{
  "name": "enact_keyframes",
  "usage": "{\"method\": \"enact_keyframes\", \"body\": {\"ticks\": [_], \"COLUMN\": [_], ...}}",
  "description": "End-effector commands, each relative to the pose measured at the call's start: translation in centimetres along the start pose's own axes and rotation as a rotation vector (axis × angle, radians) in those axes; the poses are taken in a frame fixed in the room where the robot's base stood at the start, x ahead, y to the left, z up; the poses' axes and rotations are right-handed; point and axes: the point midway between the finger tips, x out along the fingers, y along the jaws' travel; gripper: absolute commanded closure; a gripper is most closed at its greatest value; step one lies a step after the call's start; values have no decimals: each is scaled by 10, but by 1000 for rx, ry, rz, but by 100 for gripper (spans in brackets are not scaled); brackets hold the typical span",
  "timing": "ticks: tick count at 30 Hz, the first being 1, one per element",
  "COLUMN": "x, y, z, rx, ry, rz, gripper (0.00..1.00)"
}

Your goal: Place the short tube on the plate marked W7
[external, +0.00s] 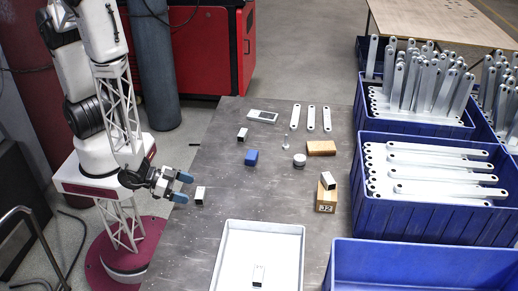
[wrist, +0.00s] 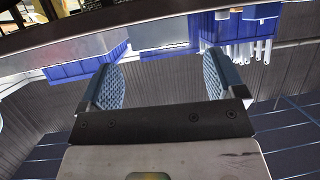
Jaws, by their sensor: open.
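My gripper (external: 181,187) is open at the left edge of the table, its blue fingertips pointing right. In the wrist view my gripper (wrist: 161,82) has nothing between its fingers. A short white tube with a dark end (external: 199,196) stands on the table just right of the fingertips, apart from them as far as I can tell. Similar pieces are a white one (external: 242,134) farther back, one (external: 327,180) on a wooden block (external: 326,200) labelled J2, and one (external: 258,275) in the white tray. I see no readable W7 mark; no plate can be identified.
The white tray (external: 228,232) lies at the front. Mid-table are a blue block (external: 251,157), a grey round jar (external: 299,161) and a wooden block (external: 321,148). Several brackets fill blue crates (external: 432,214) at the right. The table's left middle is mostly clear.

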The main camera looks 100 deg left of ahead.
Motion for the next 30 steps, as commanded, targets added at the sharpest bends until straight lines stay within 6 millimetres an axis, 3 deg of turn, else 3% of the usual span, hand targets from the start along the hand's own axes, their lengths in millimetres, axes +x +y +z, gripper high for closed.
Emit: {"method": "enact_keyframes", "body": {"ticks": [12, 30], "x": [-28, -32], "y": [1, 1], "z": [-1, -1], "rx": [0, -1], "ry": [1, 1], "rz": [1, 0], "gripper": [11, 11]}}
